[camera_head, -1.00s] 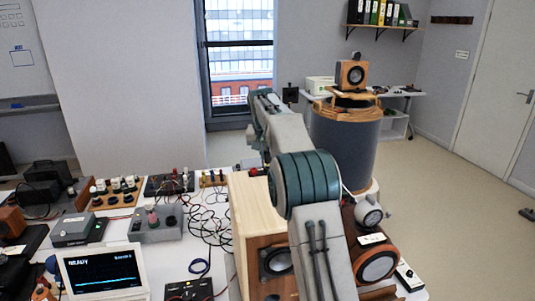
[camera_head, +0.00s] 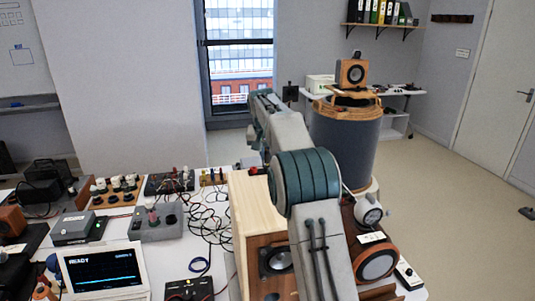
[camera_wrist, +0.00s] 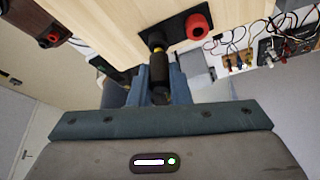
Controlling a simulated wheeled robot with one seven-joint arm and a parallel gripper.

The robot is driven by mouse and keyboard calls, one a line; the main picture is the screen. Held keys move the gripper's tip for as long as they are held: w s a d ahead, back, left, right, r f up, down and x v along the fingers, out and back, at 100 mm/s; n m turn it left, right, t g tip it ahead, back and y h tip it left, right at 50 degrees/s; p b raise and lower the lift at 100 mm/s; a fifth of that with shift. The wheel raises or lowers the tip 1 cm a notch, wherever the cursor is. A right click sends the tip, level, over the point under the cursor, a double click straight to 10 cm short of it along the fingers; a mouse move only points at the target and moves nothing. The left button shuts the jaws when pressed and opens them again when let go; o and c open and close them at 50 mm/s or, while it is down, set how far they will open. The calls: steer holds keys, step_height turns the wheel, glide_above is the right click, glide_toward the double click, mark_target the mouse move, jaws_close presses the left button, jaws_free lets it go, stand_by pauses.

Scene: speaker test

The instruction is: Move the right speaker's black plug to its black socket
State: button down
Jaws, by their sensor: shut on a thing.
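The right speaker is a pale wooden box (camera_head: 258,205); its back shows in the wrist view (camera_wrist: 115,17). A black terminal plate (camera_wrist: 178,24) there carries a red socket (camera_wrist: 198,27) and a black socket (camera_wrist: 156,37). My gripper (camera_wrist: 159,84) is shut on the black plug (camera_wrist: 158,68), a dark cylinder pointing at the black socket. A yellow band shows between plug and socket. I cannot tell how far the plug is in, or whether it touches. In the head view my arm hides the gripper and plug.
Another dark brown cabinet (camera_wrist: 40,20) is at the wrist view's upper left. Loose cables (camera_head: 210,220) lie on the white bench left of the speaker. A tablet-like screen (camera_head: 103,271) and several small boxes stand there. A round drum (camera_head: 344,150) stands behind my arm.

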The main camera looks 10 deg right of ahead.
steer(key=shift+f+b, duration=0.4)
steer(key=shift+f, duration=0.3)
steer(key=c, duration=1.3)
jaws_free()
steer(key=shift+r, duration=0.1)
steer(key=shift+r+p, duration=3.75)
steer(key=shift+p, duration=0.05)
steer(key=shift+f, duration=0.1)
